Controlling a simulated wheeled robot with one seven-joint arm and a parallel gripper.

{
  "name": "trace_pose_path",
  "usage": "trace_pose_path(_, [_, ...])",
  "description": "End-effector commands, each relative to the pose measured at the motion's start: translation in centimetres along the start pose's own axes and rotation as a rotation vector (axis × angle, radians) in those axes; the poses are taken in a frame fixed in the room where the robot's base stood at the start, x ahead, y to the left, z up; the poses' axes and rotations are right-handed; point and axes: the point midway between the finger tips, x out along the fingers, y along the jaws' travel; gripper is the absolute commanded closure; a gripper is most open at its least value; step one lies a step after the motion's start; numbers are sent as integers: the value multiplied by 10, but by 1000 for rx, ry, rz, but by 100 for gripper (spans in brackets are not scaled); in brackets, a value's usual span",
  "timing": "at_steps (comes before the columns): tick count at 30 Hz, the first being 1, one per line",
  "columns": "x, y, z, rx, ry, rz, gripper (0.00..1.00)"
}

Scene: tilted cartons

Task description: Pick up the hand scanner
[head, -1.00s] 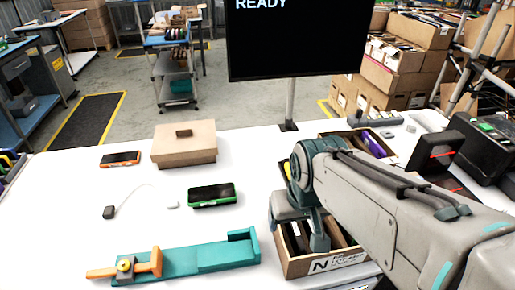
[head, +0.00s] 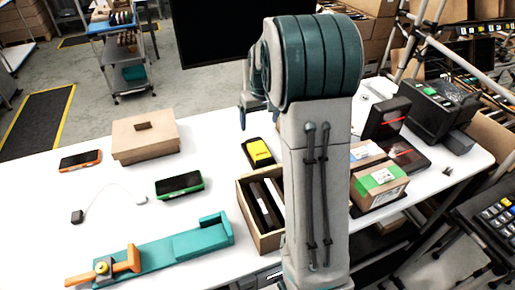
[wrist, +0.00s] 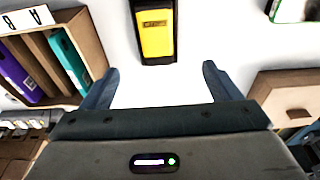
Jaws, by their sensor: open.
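A yellow and black handheld device (head: 258,152), which looks like the hand scanner, lies flat on the white table behind an open carton. In the wrist view the yellow device (wrist: 155,32) is at the top centre, ahead of the fingertips and apart from them. My gripper (wrist: 158,78) is open, with nothing between its fingers. In the head view my raised arm hides most of the gripper; one finger (head: 243,118) shows above and left of the device.
The open carton (head: 246,208) holds dark items. A lidded brown box (head: 145,138), a green-edged device (head: 179,185), an orange-edged device (head: 80,160) and a teal fixture (head: 180,245) stand to the left. A taped carton (head: 380,183) is right of my arm. The wrist view shows a carton with binders (wrist: 88,35).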

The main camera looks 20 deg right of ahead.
Motion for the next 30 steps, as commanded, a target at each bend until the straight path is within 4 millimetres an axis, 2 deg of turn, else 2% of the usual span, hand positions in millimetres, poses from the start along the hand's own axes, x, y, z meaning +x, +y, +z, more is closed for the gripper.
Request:
trace_pose_path(5, [20,4,-4,0,-6,0,16])
trace_pose_path(13, [72,4,-3,1,-6,0,16])
trace_pose_path(23, [97,5,-3,1,-5,0,16])
trace_pose_path(30, [129,7,-2,1,-5,0,16])
